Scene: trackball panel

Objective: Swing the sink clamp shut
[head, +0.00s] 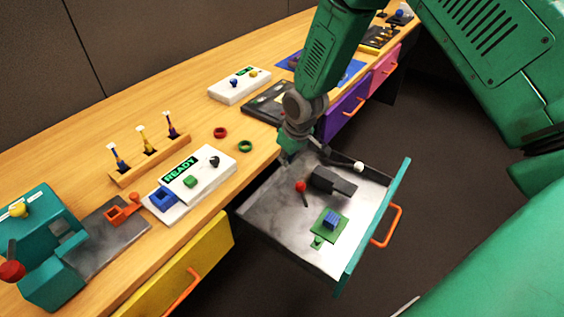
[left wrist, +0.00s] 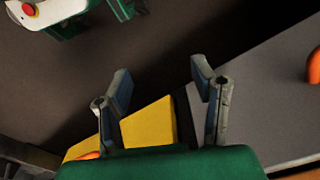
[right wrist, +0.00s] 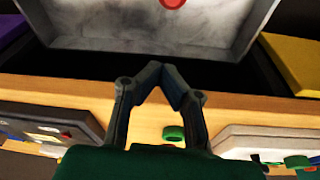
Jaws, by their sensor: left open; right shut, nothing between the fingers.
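In the head view an open drawer (head: 268,209) holds a blue finned block (head: 331,219) on a green board (head: 319,236), a dark grey block (head: 326,179) and a short lever with a red ball (head: 300,186). I cannot tell for certain which part is the sink clamp; the red-ball lever stands upright. My right gripper (head: 285,157) is above the drawer's inner edge by the counter, apart from the lever. In the right wrist view its fingers (right wrist: 160,68) are together and empty, and a red part (right wrist: 172,3) shows at the top. My left gripper (left wrist: 160,75) is open and empty.
The wooden counter (head: 70,160) carries a white READY panel (head: 205,180), a red ring (head: 220,132), a green ring (head: 245,146) and a teal machine (head: 45,265). A yellow drawer (head: 180,265) is left of the open one. My arm covers part of the counter's far side.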

